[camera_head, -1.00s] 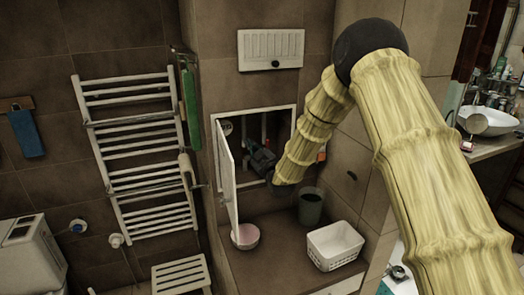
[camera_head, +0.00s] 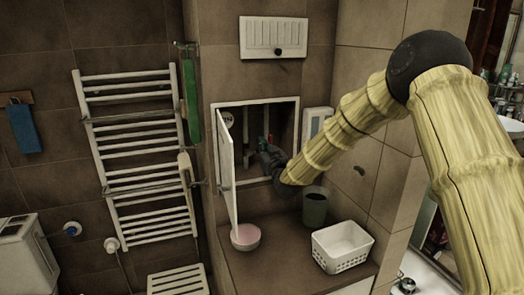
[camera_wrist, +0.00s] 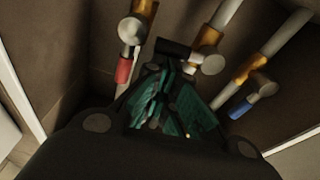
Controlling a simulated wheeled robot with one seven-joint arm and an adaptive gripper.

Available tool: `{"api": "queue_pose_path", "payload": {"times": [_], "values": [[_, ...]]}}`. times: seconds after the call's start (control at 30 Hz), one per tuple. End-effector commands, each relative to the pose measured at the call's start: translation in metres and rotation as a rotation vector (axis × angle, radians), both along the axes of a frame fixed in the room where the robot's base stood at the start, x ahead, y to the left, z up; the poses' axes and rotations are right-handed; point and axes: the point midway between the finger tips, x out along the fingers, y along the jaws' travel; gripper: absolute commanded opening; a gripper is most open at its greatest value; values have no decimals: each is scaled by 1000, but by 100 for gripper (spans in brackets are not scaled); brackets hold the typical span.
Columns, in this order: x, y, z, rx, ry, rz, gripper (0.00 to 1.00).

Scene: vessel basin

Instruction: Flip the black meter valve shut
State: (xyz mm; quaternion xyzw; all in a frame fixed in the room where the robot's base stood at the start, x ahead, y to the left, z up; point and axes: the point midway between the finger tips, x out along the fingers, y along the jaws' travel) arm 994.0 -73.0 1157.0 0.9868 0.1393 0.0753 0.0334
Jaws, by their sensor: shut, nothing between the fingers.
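The black valve handle (camera_wrist: 178,48) shows in the wrist view as a short bar on the middle brass-fitted pipe (camera_wrist: 208,40). It lies crosswise to that pipe, reaching left from a grey round cap (camera_wrist: 213,64). My gripper (camera_wrist: 160,72) has green finger pads, is shut and holds nothing. Its tips are just below the black handle in the picture; I cannot tell whether they touch it. In the head view my gripper (camera_head: 266,150) reaches into the open wall cabinet (camera_head: 297,112), and the black handle cannot be made out there.
A red valve handle (camera_wrist: 123,70) is left of my fingers and a blue one (camera_wrist: 241,109) right. The cabinet door (camera_head: 228,175) stands open at left. Below are a pink bowl (camera_head: 245,236), a dark bin (camera_head: 315,206) and a white basket (camera_head: 342,246).

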Motion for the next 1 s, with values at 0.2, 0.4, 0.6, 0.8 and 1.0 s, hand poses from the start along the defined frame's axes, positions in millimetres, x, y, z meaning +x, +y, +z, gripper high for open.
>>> {"api": "queue_pose_path", "payload": {"times": [0.2, 0.4, 0.6, 0.8, 1.0], "values": [[0, -2, -3, -1, 1, 0, 0], [0, -2, -2, -2, 0, 0, 0], [0, -2, -2, -2, 0, 0, 0], [1, -1, 4, -2, -2, 0, 0], [4, 1, 26, -3, -2, 1, 0]]}}
